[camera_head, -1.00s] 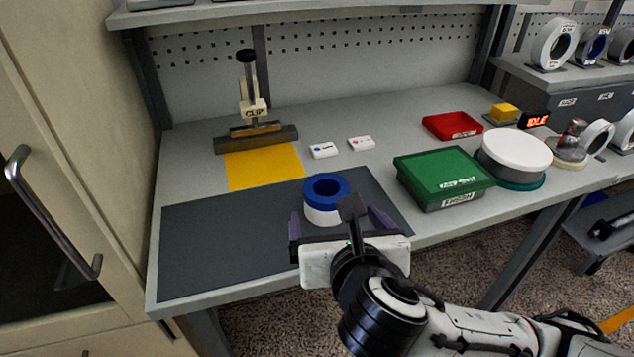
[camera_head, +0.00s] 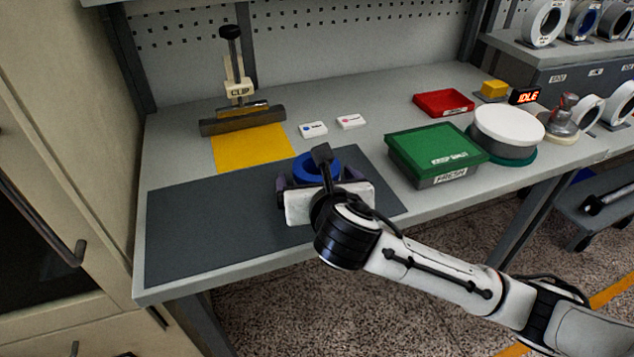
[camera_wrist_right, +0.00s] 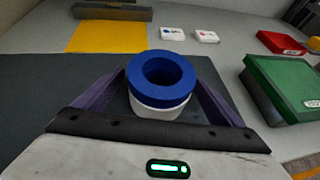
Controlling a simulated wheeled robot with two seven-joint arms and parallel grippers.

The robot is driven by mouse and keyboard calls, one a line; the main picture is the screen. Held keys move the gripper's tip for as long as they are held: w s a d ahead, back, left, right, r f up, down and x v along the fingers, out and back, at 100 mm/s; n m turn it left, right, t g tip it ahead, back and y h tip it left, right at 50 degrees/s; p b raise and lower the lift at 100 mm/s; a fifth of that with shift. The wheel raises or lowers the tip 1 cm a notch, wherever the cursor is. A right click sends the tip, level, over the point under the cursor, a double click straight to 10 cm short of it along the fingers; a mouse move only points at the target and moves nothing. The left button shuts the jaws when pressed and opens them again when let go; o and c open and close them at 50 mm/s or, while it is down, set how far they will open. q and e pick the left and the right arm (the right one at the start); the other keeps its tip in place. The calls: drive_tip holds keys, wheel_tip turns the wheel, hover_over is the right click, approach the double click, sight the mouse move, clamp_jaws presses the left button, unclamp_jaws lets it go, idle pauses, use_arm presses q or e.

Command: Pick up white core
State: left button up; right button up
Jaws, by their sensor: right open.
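The white core (camera_wrist_right: 158,106) stands upright on the dark mat, with a blue ring (camera_wrist_right: 160,75) on top of it. In the head view the blue ring (camera_head: 330,162) shows behind my right gripper, which hides most of the white part. My right gripper (camera_wrist_right: 165,85) is open, with one purple finger on each side of the core. In the right wrist view the fingers reach alongside the core and look apart from it. It also shows in the head view (camera_head: 318,180). My left gripper is in neither view.
The dark mat (camera_head: 200,225) is bare to the left. A yellow sheet (camera_head: 250,148), a clip press (camera_head: 238,95) and two small white cards (camera_head: 313,129) lie behind it. A green-lidded box (camera_head: 435,145), a white-topped round container (camera_head: 508,125) and a red tray (camera_head: 443,102) stand to the right.

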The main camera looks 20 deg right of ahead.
drive_tip(key=shift+r, duration=0.1)
drive_tip(key=c, duration=1.1)
